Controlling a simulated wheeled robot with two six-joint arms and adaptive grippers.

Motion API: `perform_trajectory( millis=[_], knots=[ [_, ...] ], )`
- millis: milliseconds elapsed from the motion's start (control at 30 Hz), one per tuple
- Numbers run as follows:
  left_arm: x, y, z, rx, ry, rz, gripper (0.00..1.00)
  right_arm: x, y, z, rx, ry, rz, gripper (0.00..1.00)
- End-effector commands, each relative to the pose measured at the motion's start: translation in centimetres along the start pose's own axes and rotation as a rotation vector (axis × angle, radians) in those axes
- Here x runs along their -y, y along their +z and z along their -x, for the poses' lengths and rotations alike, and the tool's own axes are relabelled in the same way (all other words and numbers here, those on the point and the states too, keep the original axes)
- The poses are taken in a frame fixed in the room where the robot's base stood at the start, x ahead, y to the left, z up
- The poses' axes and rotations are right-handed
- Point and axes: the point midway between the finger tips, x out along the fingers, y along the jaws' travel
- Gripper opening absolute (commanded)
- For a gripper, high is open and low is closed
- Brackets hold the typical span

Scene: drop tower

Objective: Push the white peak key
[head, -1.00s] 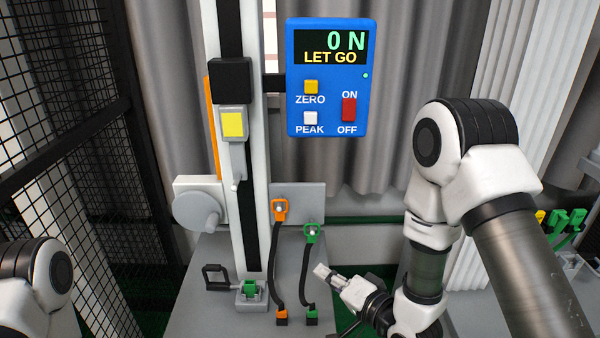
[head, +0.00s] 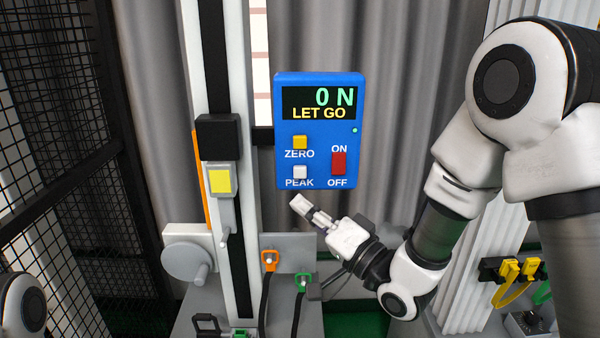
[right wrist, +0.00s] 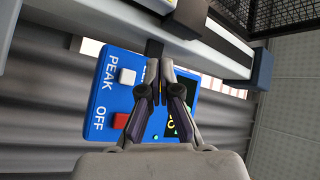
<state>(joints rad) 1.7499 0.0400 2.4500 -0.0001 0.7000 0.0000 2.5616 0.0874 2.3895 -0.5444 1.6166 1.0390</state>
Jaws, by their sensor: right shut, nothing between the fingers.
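The white peak key (head: 300,172) sits at the lower left of the blue panel (head: 284,110), just above the word PEAK. It also shows in the right wrist view (right wrist: 127,76), to the left of my fingers. The panel's display (head: 319,103) reads 0 N and LET GO. My right gripper (head: 298,203) is shut and empty, just below the panel's lower edge in the head view, apart from the key. It also shows in the right wrist view (right wrist: 160,68), with its fingers together in front of part of the panel. My left gripper is out of view.
A yellow zero key (head: 300,142) is above the peak key, and a red on/off switch (head: 338,163) is to its right. The tower column (head: 234,60) with a black block (head: 218,136) stands left of the panel.

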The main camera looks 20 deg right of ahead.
Motion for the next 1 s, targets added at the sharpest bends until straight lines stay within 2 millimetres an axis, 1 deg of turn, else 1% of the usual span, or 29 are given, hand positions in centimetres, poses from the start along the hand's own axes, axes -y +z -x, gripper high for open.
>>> perform_trajectory(
  millis=[167,533,700,800,1000],
  knots=[
    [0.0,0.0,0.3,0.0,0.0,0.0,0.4,-0.3,-0.5,-0.6,-0.001,0.0,-0.001,0.0],
    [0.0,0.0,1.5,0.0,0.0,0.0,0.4,-3.0,-3.2,-4.2,-0.001,0.0,0.0,0.0],
    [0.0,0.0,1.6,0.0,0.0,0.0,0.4,-4.1,-4.1,-5.6,0.0,0.001,0.0,0.0],
    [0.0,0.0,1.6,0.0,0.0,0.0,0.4,-4.4,-4.4,-6.0,0.0,0.001,-0.001,0.0],
    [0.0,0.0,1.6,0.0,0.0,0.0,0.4,-4.5,-4.5,-6.1,0.0,0.001,-0.001,0.0]
  ],
)
